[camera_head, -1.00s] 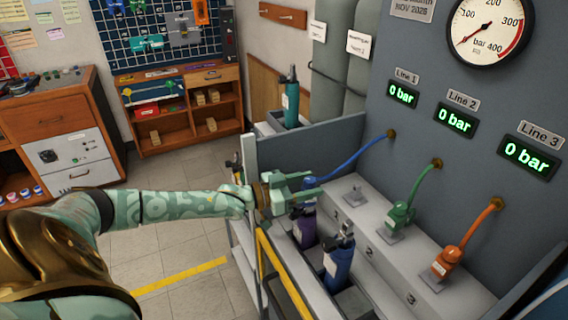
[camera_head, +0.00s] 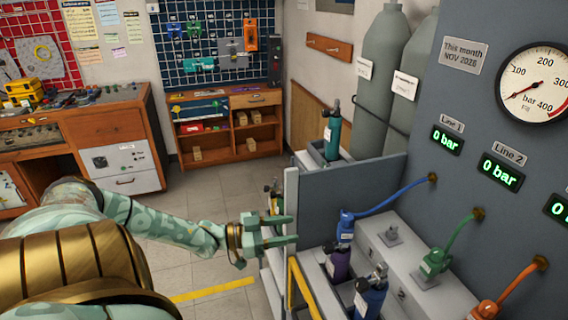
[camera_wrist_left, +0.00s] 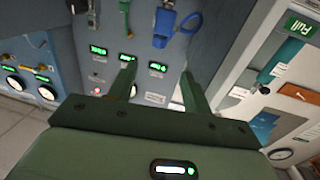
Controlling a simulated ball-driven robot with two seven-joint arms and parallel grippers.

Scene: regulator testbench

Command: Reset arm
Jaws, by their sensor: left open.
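My left gripper (camera_head: 293,229) is open and empty beside the bench's left end panel, left of the blue regulator. In the left wrist view its two fingers (camera_wrist_left: 158,75) stand apart with nothing between them. The blue regulator (camera_head: 346,226), with a blue hose to the panel at Line 1, sits at the top of the purple cylinder (camera_head: 338,264). A gap separates it from my gripper. The green regulator (camera_head: 435,261) and the orange regulator (camera_head: 485,310) stand on the grey ledge. My right gripper is not in view.
A dark blue cylinder (camera_head: 370,298) stands in front of the purple one. A teal cylinder (camera_head: 332,135) stands in a bin behind the end panel (camera_head: 345,190). The line displays read 0 bar. The tiled floor (camera_head: 205,185) left of the bench is open.

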